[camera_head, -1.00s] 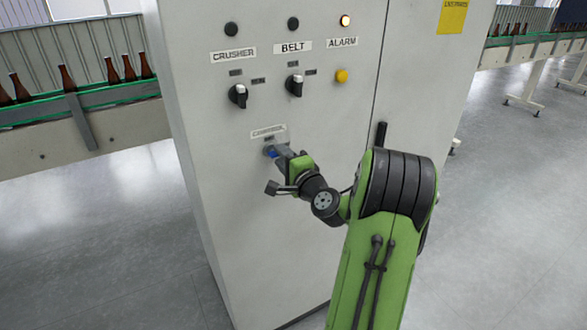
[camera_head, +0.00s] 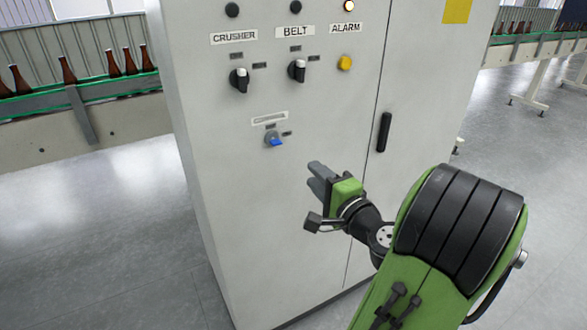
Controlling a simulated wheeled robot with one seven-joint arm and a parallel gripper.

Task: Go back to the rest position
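My gripper (camera_head: 314,175) is in front of the grey control cabinet (camera_head: 225,190), below and to the right of the blue-handled knob (camera_head: 275,141). It is clear of the knob, with nothing seen between its grey fingers. The fingers look close together, and the angle hides whether there is a gap between them. My green and black arm reaches in from the lower right.
The cabinet carries the crusher switch (camera_head: 239,79), the belt switch (camera_head: 297,70), a yellow alarm button (camera_head: 344,63), a lit alarm lamp (camera_head: 348,6) and a black door handle (camera_head: 384,132). A conveyor (camera_head: 120,117) with brown bottles stands at left. Grey floor is open at right.

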